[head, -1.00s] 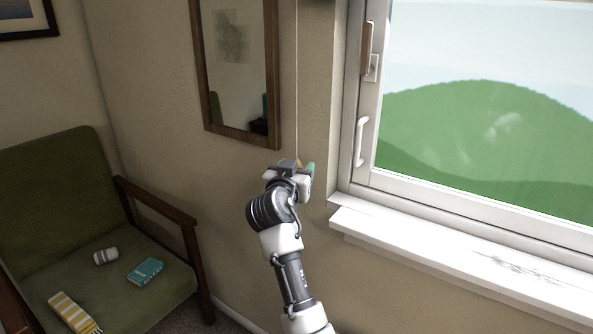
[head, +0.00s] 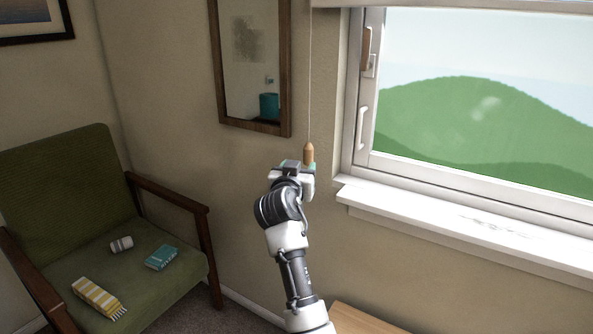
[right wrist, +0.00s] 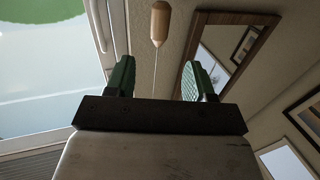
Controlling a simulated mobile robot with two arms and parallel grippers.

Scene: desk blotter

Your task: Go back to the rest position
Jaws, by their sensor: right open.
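My right gripper (head: 308,172) is in front of the wall between the mirror and the window, on an arm rising from the bottom of the head view. Its green fingers stand apart in the right wrist view (right wrist: 158,78), with nothing gripped. A wooden cord pull (head: 308,153) hangs on a thin cord just above the gripper in the head view. In the right wrist view the pull (right wrist: 160,22) shows clear of the fingertips, its cord running down the picture between the fingers. My left gripper is not in view.
A window with a white sill (head: 430,222) is at right, with a blind edge (head: 345,3) above it. A framed mirror (head: 252,70) hangs at left of the cord. A green armchair (head: 70,200) holds a striped cloth, a teal book and a small roll. A wooden surface (head: 362,322) shows below.

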